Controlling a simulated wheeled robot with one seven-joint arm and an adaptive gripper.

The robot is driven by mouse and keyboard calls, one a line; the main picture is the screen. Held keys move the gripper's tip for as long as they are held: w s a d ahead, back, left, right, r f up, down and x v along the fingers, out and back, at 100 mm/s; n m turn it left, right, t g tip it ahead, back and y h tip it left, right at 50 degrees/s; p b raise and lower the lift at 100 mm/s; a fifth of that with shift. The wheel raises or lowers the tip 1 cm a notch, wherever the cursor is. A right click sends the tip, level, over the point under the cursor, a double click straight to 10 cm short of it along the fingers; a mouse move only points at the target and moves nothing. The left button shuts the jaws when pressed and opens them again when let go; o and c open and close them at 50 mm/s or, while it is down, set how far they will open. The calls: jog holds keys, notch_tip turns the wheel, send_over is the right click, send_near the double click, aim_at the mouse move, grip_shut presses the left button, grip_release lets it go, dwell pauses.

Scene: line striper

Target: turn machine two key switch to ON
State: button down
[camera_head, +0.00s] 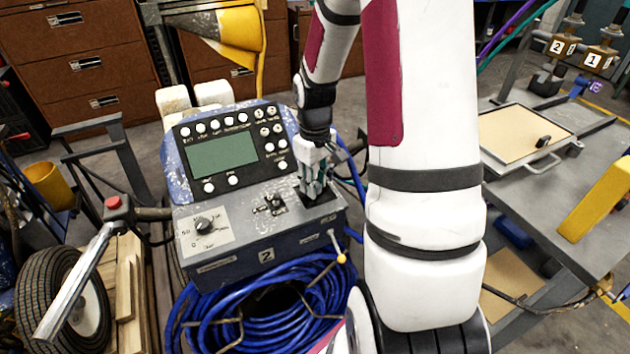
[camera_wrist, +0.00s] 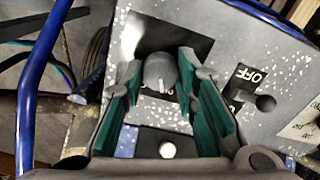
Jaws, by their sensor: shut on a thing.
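The machine marked 2 (camera_head: 266,255) stands left of my arm, with a sloped grey control panel. My gripper (camera_head: 313,190) reaches down onto the dark plate at the panel's right side and hides most of what is there. In the wrist view, the green pads of my gripper (camera_wrist: 160,88) are shut on a rounded grey knob (camera_wrist: 158,68) with a pale mark. It sits over a black plate and appears to be the key switch. Its ON and OFF marks cannot be read. A small lever (camera_head: 274,201) with an OFF label stands beside it, apart from my fingers.
A round dial (camera_head: 204,225) is at the panel's left, below a screen (camera_head: 221,154) with several buttons. Coiled blue hose (camera_head: 265,310) hangs in front, near a yellow-tipped lever (camera_head: 340,257). A grey workbench (camera_head: 555,180) stands right of my arm.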

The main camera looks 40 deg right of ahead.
jog(key=m, duration=0.5)
jog(key=shift+m, duration=0.4)
jog(key=m+p, duration=0.1)
jog(key=m, duration=0.4)
dwell(0.4)
jog(key=c, duration=1.2)
grip_release()
jog(key=shift+c, duration=0.2)
notch_tip(320, 180, up, 12)
